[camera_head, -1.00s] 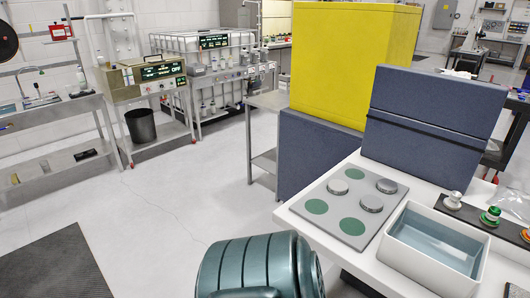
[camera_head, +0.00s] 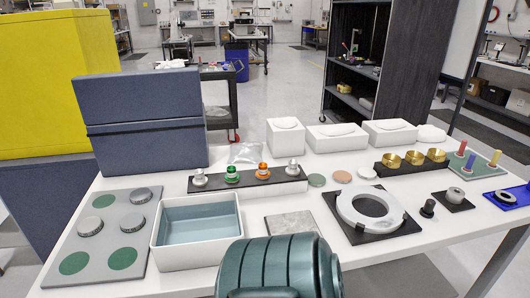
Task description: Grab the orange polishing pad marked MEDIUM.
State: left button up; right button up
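Three flat round pads lie side by side on the white table: a green one (camera_head: 316,180), a dull orange-tan one (camera_head: 342,176) and a whitish one (camera_head: 367,172). The orange-tan pad lies in the middle, behind the ring-shaped mirror or optic. No marking such as MEDIUM is readable on any pad at this size. Neither of my grippers shows in the head view.
A black strip with several knobs (camera_head: 247,181) stands left of the pads. A white-rimmed tray (camera_head: 157,228) and grey plate (camera_head: 131,219) are at left. A pale ring (camera_head: 345,205) on a black base lies in front. White boxes (camera_head: 337,136) stand behind.

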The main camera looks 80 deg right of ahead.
aim_at(263, 173)
jog(key=z, duration=2.15)
